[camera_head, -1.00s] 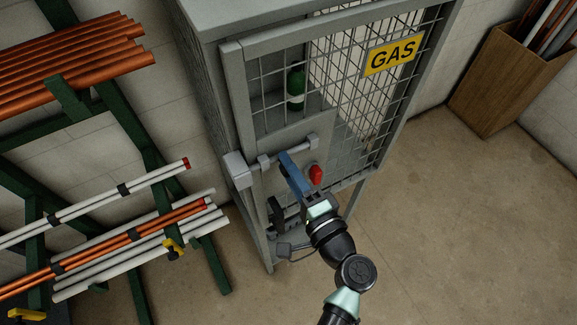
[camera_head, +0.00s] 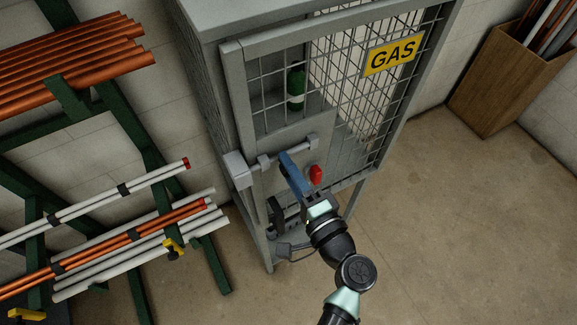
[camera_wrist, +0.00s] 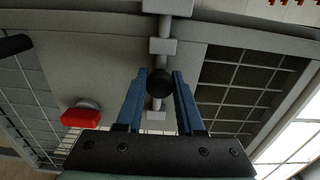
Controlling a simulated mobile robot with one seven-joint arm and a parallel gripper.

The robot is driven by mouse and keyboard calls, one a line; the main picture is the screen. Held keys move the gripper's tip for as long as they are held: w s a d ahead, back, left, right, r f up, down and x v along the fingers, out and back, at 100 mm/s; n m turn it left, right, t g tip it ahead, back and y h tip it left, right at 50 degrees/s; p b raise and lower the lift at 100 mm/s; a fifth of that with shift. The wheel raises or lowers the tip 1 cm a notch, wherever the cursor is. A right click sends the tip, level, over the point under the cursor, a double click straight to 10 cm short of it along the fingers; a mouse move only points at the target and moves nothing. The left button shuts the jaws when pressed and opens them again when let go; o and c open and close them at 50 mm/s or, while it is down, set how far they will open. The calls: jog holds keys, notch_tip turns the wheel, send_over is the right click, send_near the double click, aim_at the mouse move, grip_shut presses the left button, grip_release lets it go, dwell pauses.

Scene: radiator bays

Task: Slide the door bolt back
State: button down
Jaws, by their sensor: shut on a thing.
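The grey door bolt (camera_head: 273,158) runs across the mesh door of a grey gas cage (camera_head: 236,97), through brackets near the left edge. My gripper (camera_head: 284,155) is at the bolt's middle, its blue fingers reaching up to it from the lower right. In the wrist view the blue fingers (camera_wrist: 160,85) are on both sides of the bolt's dark round knob (camera_wrist: 160,82), shut on it. The bolt (camera_wrist: 160,60) runs upward from the knob through grey brackets toward the frame. The fingers hide part of the bolt in the head view.
A red knob (camera_head: 316,174) sits on the door just right of my gripper, also in the wrist view (camera_wrist: 82,115). A pipe rack (camera_head: 140,145) stands at left. A wooden bin (camera_head: 505,80) is at the back right. The floor at right is clear.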

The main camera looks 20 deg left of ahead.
jog(key=w+d+b, duration=0.1)
jog(key=w, duration=0.1)
jog(key=w+d+b, duration=0.2)
jog(key=shift+d, duration=0.1)
jog(key=c, duration=0.5)
grip_release()
jog(key=shift+c, duration=0.2)
jog(key=b+v, duration=0.4)
jog(key=v, duration=0.9)
